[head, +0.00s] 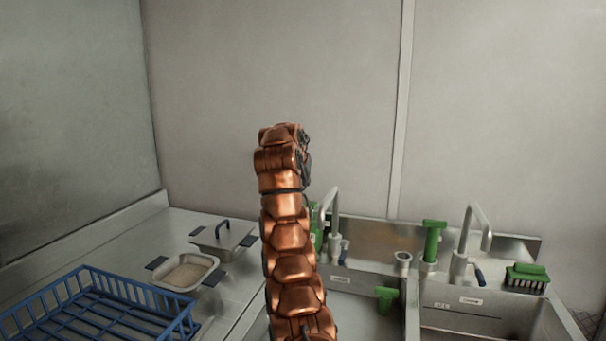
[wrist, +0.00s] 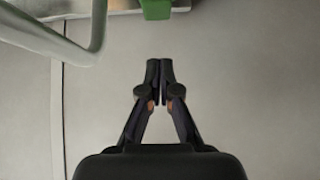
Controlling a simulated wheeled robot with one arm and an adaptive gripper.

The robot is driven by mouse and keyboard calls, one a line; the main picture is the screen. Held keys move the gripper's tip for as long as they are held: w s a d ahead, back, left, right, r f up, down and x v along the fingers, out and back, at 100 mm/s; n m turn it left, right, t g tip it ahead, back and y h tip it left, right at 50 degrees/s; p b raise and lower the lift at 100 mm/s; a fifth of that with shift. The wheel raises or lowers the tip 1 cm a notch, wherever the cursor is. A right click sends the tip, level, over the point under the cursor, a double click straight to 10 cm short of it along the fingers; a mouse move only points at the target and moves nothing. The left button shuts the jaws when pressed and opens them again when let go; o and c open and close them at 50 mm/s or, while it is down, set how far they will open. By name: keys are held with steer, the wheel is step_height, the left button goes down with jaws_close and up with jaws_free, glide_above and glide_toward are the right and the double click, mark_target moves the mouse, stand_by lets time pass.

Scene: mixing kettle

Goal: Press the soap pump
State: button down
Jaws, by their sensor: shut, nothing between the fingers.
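A green item (head: 315,238) stands left of the left faucet in the head view, mostly hidden behind my copper arm; I cannot tell for sure that it is the soap pump. In the wrist view a green block-like part (wrist: 155,9) is cut off by the top edge, beside a curved faucet pipe (wrist: 97,25). My gripper (wrist: 160,66) is shut and empty, its fingertips apart from the green part, with grey wall behind. In the head view the gripper's fingers are hidden by my arm.
Right of my arm is a sink with two faucets (head: 331,205) (head: 480,212), an upright green T-shaped item (head: 433,240), a green handle (head: 387,297) and a green brush (head: 526,275). A blue rack (head: 85,305) and metal pans (head: 184,272) occupy the left counter.

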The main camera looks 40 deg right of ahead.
mark_target(311, 202)
steer(key=p+x, duration=0.1)
steer(key=x, duration=0.4)
steer(key=shift+w+d+f, duration=0.1)
steer(key=shift+f, duration=0.05)
steer(key=shift+f+p, duration=0.65)
steer(key=shift+f, duration=1.15)
